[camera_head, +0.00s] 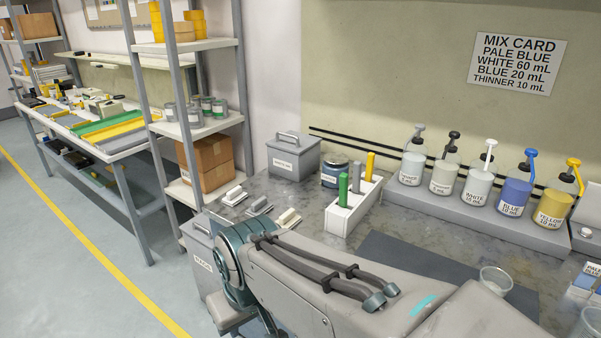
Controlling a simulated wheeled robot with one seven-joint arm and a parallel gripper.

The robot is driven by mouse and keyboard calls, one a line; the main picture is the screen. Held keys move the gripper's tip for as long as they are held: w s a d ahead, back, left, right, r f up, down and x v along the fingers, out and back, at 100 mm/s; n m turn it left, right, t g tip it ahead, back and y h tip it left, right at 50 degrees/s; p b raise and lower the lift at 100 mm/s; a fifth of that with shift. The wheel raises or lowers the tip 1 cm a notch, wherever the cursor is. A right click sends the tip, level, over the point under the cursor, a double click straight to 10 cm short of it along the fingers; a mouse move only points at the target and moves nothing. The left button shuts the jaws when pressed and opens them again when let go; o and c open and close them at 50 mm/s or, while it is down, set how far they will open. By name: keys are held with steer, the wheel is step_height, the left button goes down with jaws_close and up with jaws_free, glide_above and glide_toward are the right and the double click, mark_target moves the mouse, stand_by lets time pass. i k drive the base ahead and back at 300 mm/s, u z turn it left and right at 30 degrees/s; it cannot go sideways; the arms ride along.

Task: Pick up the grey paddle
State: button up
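The grey paddle (356,172) stands upright in a white rack (346,222) on the grey bench. It is between a green paddle (342,190) at its front left and a yellow paddle (369,166) at its back right. The lower parts of the paddles are hidden inside the rack. My arm crosses the lower middle of the picture, in front of the rack. My gripper does not show.
Pump bottles, among them a blue one (515,196), stand on a raised ledge right of the rack. A lidded grey box (293,158) and a dark jar (334,174) stand behind it. A clear cup (496,281) is at right.

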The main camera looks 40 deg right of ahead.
mark_target(357, 164)
steer(key=z, duration=0.15)
steer(key=i, duration=0.65)
steer(key=z, duration=0.95)
steer(key=i, duration=0.45)
steer(key=z, duration=0.45)
